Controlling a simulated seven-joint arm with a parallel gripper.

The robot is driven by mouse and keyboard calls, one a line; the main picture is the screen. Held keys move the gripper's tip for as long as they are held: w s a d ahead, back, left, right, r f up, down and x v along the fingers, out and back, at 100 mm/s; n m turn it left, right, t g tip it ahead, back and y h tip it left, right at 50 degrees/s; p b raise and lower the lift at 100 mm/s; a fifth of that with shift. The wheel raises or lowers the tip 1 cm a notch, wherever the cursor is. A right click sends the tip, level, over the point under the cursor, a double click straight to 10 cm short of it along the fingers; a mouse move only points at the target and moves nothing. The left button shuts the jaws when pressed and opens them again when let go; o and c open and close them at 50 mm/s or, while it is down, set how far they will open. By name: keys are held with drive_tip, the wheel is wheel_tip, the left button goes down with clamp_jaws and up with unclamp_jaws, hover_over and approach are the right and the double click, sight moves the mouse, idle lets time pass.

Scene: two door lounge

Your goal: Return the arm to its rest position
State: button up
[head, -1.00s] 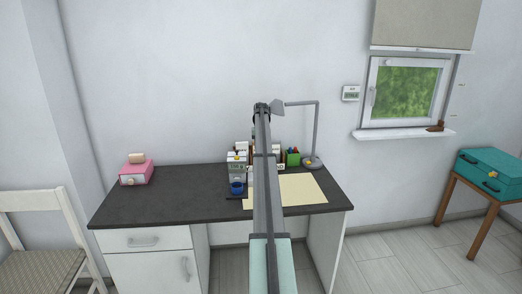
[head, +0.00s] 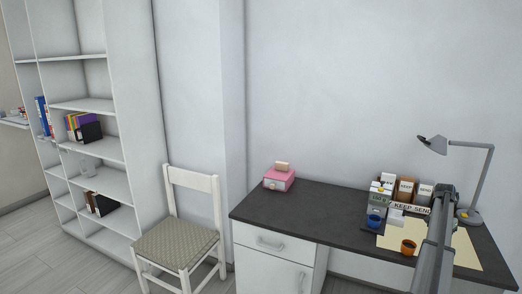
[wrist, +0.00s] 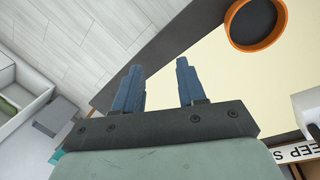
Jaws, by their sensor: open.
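My gripper (wrist: 158,66) shows in the wrist view as two blue fingers, apart, with nothing between them. They are above the edge of the cream sheet (wrist: 215,75) on the desk. An orange cup (wrist: 262,44) stands on the sheet, beyond the fingers to the right. In the head view my arm crosses the right side of the desk (head: 330,205), and the fingers cannot be made out there. The orange cup (head: 408,248) is just left of my arm.
A blue cup (head: 374,221), white boxes (head: 403,190) and a grey lamp (head: 433,145) stand around the sheet. A pink box (head: 279,181) is on the desk's left. A white chair (head: 180,245) and shelves (head: 118,150) stand further left. The desk's middle is clear.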

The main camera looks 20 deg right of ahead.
drive_tip(key=w+a+f+n+g, duration=0.1)
drive_tip(key=a+f+n, duration=0.1)
drive_tip(key=a+f, duration=1.15)
drive_tip(key=a+f+n+y, duration=0.1)
drive_tip(key=a+f+n, duration=0.2)
drive_tip(key=a+f, duration=1.05)
drive_tip(key=w+a+f+n+g, duration=0.15)
drive_tip(key=a+f, duration=0.45)
drive_tip(key=a, duration=1.5)
drive_tip(key=s+a+f+n, duration=0.2)
drive_tip(key=s+a+f, duration=0.25)
drive_tip(key=a, duration=0.35)
drive_tip(key=s+a+f+n, duration=0.3)
drive_tip(key=s+a, duration=0.3)
drive_tip(key=a, duration=0.3)
drive_tip(key=s+a+f+n+g, duration=0.1)
drive_tip(key=s+a+n, duration=0.1)
drive_tip(key=s+a, duration=0.4)
drive_tip(key=s+a+f+n+g+h, duration=0.1)
drive_tip(key=s+a+n, duration=0.1)
drive_tip(key=s+a, duration=0.4)
drive_tip(key=s, duration=0.5)
drive_tip(key=shift+a, duration=0.1)
